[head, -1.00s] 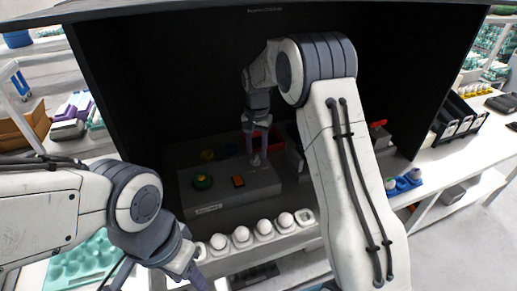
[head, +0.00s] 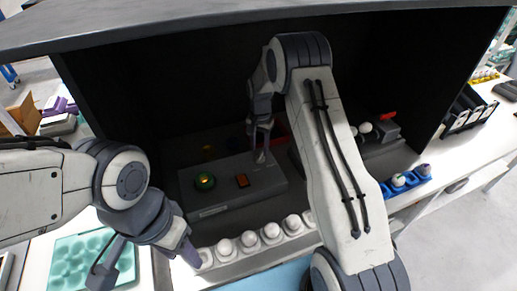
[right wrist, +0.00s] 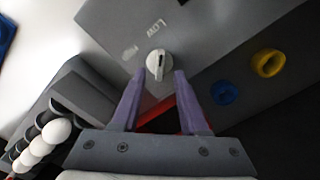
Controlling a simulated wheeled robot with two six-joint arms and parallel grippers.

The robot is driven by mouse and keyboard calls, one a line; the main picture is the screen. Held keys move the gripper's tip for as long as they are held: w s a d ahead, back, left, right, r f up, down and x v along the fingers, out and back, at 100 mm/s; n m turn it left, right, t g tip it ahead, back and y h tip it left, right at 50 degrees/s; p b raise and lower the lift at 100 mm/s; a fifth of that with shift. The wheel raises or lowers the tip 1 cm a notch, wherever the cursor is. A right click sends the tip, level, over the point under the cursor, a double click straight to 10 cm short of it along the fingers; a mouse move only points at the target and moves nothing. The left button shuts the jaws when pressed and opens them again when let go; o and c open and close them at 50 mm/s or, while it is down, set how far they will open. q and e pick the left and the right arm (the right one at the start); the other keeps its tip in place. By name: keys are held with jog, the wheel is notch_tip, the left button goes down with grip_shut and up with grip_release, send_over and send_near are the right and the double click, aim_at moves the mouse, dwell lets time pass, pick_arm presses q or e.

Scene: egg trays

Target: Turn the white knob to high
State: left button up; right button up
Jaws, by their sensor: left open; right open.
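The white knob (right wrist: 158,62) sits on the grey sloped panel of a control box (head: 215,195). In the right wrist view the word "LOW" is printed beside it, and a second, fainter label I cannot read is further left. My right gripper (right wrist: 164,76) is open, its two purple fingertips close to the knob on either side of its near edge; I cannot tell whether they touch it. In the head view the right gripper (head: 261,146) reaches down over the knob, partly hiding it. My left gripper (head: 150,266) is open and empty at the lower left, outside the dark cabinet.
A row of white eggs (head: 248,239) runs along the cabinet front. Blue and yellow rings (right wrist: 268,63) show in the wrist view. The cabinet walls enclose the right arm.

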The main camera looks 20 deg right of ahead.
aim_at(260, 157)
jog(key=shift+f+p, duration=0.3)
jog(key=shift+f, duration=1.2)
grip_shut()
